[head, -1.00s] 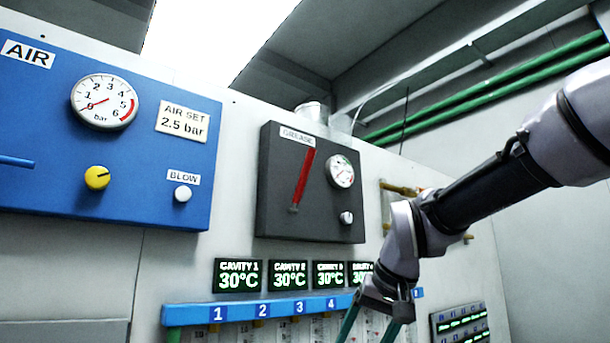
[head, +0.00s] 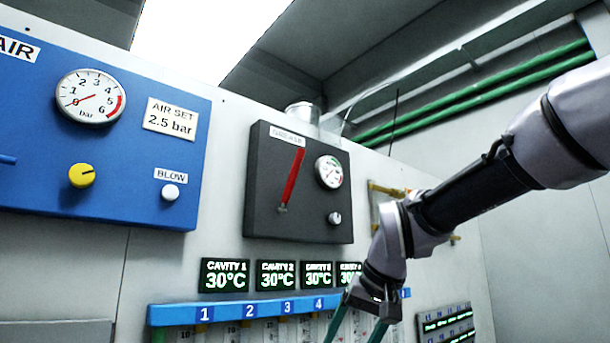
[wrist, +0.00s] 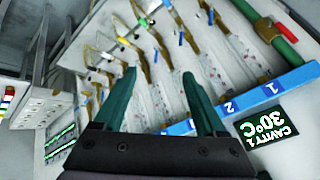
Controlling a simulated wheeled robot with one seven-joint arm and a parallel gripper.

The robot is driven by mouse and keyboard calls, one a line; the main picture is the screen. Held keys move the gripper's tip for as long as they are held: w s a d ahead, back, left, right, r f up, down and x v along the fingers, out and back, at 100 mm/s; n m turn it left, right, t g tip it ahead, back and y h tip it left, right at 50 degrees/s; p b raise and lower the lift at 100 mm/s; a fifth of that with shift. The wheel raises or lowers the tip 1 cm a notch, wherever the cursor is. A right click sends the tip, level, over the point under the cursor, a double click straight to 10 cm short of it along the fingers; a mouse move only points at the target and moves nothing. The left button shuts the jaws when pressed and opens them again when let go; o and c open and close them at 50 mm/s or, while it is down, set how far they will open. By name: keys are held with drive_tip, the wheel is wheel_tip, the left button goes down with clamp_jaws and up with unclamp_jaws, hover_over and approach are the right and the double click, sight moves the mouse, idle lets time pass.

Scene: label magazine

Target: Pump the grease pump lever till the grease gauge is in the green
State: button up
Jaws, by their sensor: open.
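The grease pump lever (head: 292,178) is a red bar on the dark grey grease panel (head: 265,222) in the head view. It stands tilted, with its upper end leaning right and its pivot at the lower end. The round white grease gauge (head: 329,172) sits to its right, with a green and a red band on its rim; its needle reading is too small to tell. My gripper (head: 358,332) has green fingers and hangs below and right of the panel, apart from the lever. In the wrist view my gripper (wrist: 190,85) is open and empty, facing hoses and valves.
A blue air panel (head: 120,185) with an air gauge (head: 90,96), yellow knob (head: 82,175) and BLOW button (head: 170,192) is at the left. Cavity displays (head: 224,275) and a blue numbered manifold (head: 175,314) lie below the grease panel. A brass fitting (head: 385,188) is near my arm.

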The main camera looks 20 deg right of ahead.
clamp_jaws()
idle(1.6)
